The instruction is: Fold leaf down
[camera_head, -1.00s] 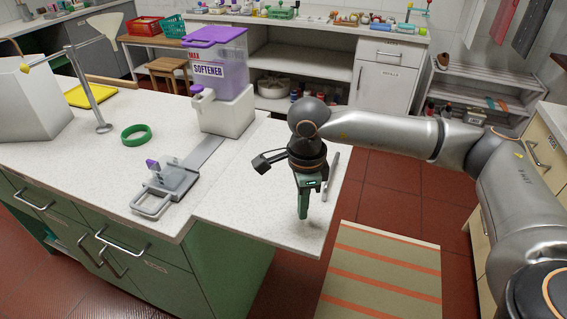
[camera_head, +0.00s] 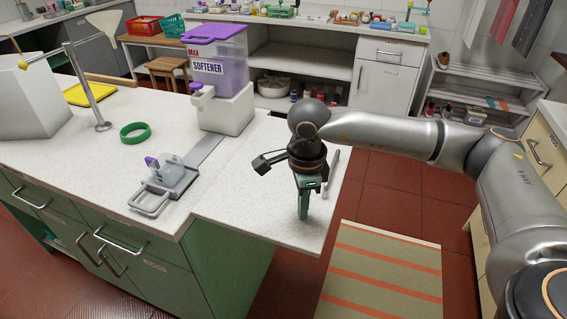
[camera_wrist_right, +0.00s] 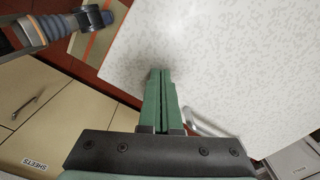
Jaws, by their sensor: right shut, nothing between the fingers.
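The leaf (camera_head: 262,208) is the white speckled panel at the right end of the counter. It lies level with the countertop. In the right wrist view, its pale surface (camera_wrist_right: 235,65) fills the upper right. My right gripper (camera_head: 303,215) points down over the leaf's right part, its green fingers shut and empty. The fingertips also show in the right wrist view (camera_wrist_right: 158,72); whether they touch the leaf is unclear. A silver bar (camera_head: 331,172) lies along the leaf's right edge and shows beside the fingers (camera_wrist_right: 207,122). The leaf's underside is hidden. My left gripper is not visible.
A softener dispenser (camera_head: 218,75) stands behind the leaf on the counter. A grey clamp-like device (camera_head: 168,180) and a green ring (camera_head: 135,132) lie to the left. A striped mat (camera_head: 380,275) lies on the floor at right, with open floor around it.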

